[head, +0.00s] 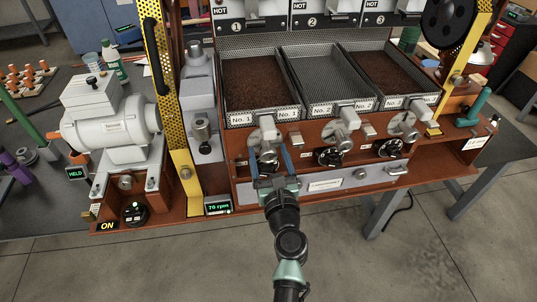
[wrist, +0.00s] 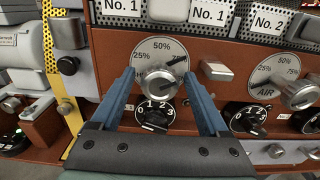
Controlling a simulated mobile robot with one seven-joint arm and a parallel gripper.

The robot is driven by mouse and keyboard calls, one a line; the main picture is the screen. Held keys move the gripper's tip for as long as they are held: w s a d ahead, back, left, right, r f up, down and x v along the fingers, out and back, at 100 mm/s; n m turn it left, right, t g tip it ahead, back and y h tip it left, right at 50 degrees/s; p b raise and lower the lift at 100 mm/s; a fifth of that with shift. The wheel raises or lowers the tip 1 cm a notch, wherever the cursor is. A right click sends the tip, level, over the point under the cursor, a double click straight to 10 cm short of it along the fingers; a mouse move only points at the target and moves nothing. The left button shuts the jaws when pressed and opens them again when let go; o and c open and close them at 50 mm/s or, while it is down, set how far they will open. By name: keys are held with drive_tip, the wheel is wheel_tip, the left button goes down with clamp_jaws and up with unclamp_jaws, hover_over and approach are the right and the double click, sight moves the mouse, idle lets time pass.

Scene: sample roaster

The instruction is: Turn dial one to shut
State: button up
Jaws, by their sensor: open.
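Dial one is the silver knob (wrist: 160,80) on a round grey scale plate (wrist: 160,50) below the No. 1 tray; it also shows in the head view (head: 268,136). Its dark pointer aims up and right, past the 50% mark. The lower part of the plate is hidden. My gripper (wrist: 158,84) is open, one blue finger on each side of the knob. I cannot tell whether either finger touches it. In the head view my gripper (head: 269,158) reaches up to the panel in front of this dial.
A black numbered knob (wrist: 154,113) sits close below dial one, between my fingers. A second air dial (wrist: 296,92) and black knob (wrist: 245,118) are to the right. A yellow perforated post (head: 182,160) stands left. Mesh trays (head: 325,80) lie above the dials.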

drive_tip(key=shift+w, duration=0.1)
clamp_jaws()
idle(0.4)
